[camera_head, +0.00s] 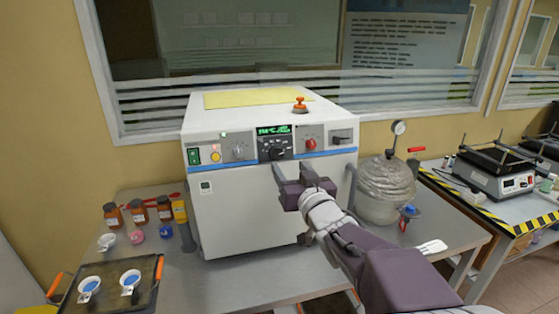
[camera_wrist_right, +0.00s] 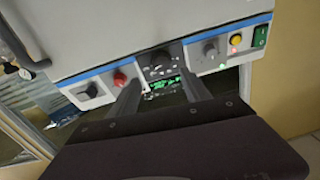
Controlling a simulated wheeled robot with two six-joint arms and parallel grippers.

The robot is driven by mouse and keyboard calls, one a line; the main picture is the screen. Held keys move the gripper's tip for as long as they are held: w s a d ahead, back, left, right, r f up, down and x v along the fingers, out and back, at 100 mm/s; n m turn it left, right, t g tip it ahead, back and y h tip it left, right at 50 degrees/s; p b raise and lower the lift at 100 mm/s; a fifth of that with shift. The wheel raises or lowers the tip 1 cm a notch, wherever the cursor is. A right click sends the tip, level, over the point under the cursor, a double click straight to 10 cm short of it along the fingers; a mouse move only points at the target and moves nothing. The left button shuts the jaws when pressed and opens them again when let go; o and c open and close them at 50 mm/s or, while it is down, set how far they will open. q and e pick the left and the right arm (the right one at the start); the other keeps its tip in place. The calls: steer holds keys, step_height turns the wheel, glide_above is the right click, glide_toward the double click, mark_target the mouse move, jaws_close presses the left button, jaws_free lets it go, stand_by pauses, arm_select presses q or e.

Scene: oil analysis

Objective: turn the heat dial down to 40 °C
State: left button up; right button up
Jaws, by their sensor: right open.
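A large white machine (camera_head: 240,215) stands on the bench with a control panel along its upper front. A dark panel in the middle bears a green lit display (camera_head: 272,130), whose reading is too small to make out for certain. A black dial (camera_head: 275,149), likely the heat dial, sits just below the display. My right gripper (camera_head: 290,169) is open and empty, in front of and a little below the dial. In the right wrist view the dial (camera_wrist_right: 157,63) lies beyond the two spread fingers (camera_wrist_right: 160,80), apart from them. My left gripper is not in view.
A grey knob (camera_head: 238,151) and green switch (camera_head: 194,156) are left of the dial; a red knob (camera_head: 311,143) and black switch (camera_head: 342,136) are right. A round vessel (camera_head: 385,185) stands right of the machine. Bottles (camera_head: 138,210) and a tray (camera_head: 108,290) are at left.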

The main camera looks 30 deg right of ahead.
mark_target(278, 155)
steer(key=w, duration=0.2)
steer(key=w+d, duration=0.1)
steer(key=w, duration=0.4)
steer(key=shift+w+d+f+p, duration=0.1)
steer(key=shift+w+d+p, duration=0.1)
steer(key=shift+w+p, duration=0.15)
steer(key=shift+w+a, duration=0.1)
steer(key=shift+w, duration=0.05)
jaws_close()
